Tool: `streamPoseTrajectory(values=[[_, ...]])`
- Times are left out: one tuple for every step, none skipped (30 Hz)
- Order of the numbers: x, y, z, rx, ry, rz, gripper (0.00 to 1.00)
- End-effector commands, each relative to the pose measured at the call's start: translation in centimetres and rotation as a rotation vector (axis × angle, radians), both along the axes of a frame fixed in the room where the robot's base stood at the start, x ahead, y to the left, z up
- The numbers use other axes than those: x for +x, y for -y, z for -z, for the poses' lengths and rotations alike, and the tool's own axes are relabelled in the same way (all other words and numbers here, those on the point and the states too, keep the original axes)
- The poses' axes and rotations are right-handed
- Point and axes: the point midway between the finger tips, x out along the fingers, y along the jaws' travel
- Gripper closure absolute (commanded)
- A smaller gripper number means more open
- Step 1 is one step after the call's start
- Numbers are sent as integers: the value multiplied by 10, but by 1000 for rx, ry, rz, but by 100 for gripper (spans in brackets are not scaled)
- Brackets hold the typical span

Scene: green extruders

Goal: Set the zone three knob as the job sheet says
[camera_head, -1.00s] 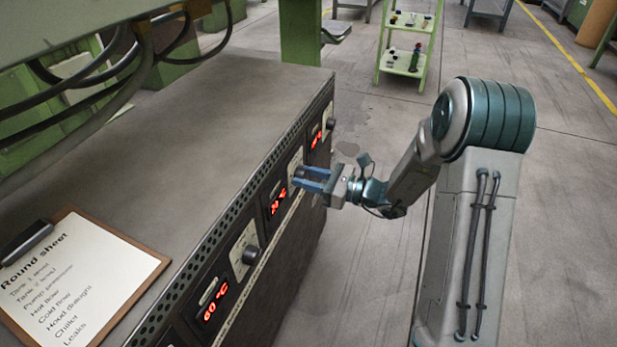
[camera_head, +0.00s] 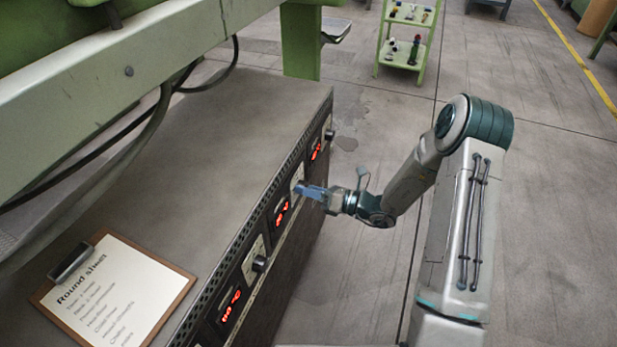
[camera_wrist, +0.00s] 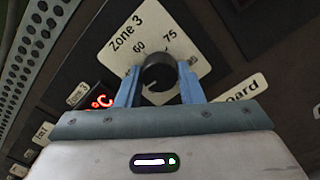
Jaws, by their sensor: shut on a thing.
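The zone three knob (camera_wrist: 158,72) is black and round, on a white dial plate (camera_wrist: 128,48) marked "Zone 3", 60 and 75 in the wrist view. A further number at the right is partly covered. A short white mark shows on the knob's lower left. My gripper (camera_wrist: 160,84) is shut on the knob, one blue finger on each side. In the head view my gripper (camera_head: 300,188) hides the knob at the cabinet's front panel. A clipboard (camera_head: 186,284) headed "Round sheet" lies on the cabinet top. No sheet headed as a job sheet is seen.
The panel carries other knobs (camera_head: 260,264) and red displays (camera_head: 231,306). Near the gripped knob only a red "°C" (camera_wrist: 101,101) is readable. Cables and a green beam (camera_head: 120,75) hang over the cabinet. Floor (camera_head: 390,130) is free on the right; a green trolley (camera_head: 400,58) stands behind.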

Motion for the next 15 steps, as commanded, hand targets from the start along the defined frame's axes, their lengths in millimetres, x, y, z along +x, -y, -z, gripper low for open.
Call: streamPoseTrajectory(values=[[-1,0,-6,14,-42,-2,89],[-1,0,-6,23,-65,-1,89],[-1,0,-5,35,-96,-1,89],[-1,0,-5,43,-118,-1,89],[-1,0,-5,50,-139,-1,89],[-2,0,-4,59,-168,-1,89],[-2,0,-4,66,-186,-1,89],[-2,0,-4,73,-204,-1,89],[-2,0,-3,81,-226,-2,89],[-2,0,-3,88,-243,-3,89],[-2,0,-3,93,-257,-3,89],[-2,0,-3,100,-275,-3,89],[-2,0,-2,103,-287,-2,89],[-2,0,-2,108,-299,-2,89],[-2,0,-1,113,-313,-2,89]])
